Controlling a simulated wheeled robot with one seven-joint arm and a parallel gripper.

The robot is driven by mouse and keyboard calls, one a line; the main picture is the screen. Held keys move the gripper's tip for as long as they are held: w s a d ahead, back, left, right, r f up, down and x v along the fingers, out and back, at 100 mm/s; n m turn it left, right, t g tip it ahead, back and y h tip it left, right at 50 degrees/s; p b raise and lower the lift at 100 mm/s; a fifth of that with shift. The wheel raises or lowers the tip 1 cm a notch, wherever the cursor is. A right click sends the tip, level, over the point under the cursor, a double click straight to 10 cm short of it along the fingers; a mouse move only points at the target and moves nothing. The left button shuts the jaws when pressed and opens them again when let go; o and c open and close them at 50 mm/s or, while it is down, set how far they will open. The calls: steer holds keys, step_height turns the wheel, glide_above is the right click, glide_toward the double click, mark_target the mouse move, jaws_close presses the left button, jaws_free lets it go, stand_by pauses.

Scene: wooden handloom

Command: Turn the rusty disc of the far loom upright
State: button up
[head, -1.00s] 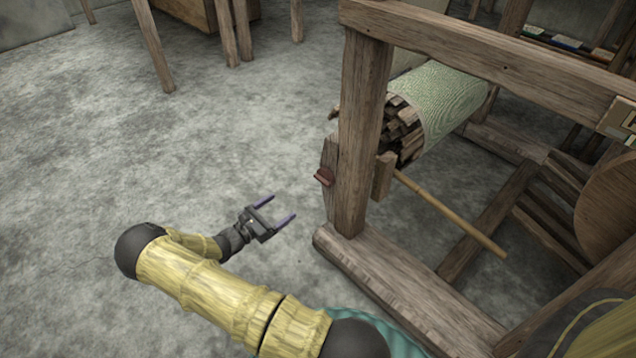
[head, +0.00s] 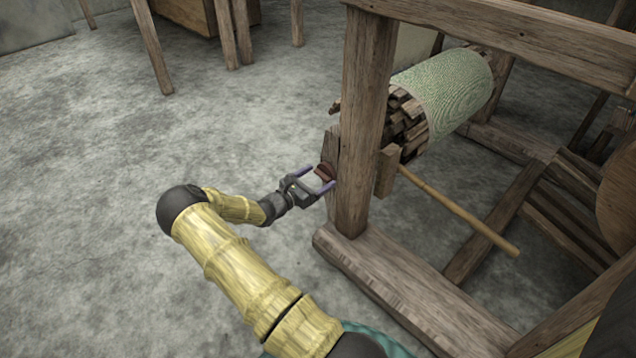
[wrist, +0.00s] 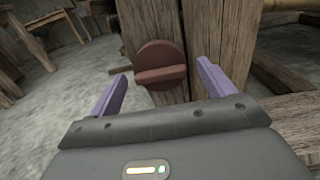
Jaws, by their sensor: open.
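The rusty disc (wrist: 161,58) is a round red-brown knob with a raised bar across its face. It is mounted on the outer side of the wooden loom post (head: 362,120). In the wrist view the bar lies nearly level, tilted slightly up to the right. In the head view the disc (head: 324,171) is small and partly covered by my fingers. My gripper (head: 322,180) is open, with one purple finger on each side of the disc's bar. In the wrist view my gripper (wrist: 160,88) has its fingertips spread left and right of the disc, apart from it.
The loom frame has a thick floor beam (head: 410,290), a green cloth roll (head: 445,95) and a slanting thin pole (head: 460,210). Wooden legs (head: 225,35) stand at the back left. The grey floor (head: 90,200) left of the post is clear.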

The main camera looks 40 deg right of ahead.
steer(key=shift+d, duration=0.5)
steer(key=c, duration=0.9)
steer(key=shift+o, duration=0.2)
steer(key=shift+a, duration=0.1)
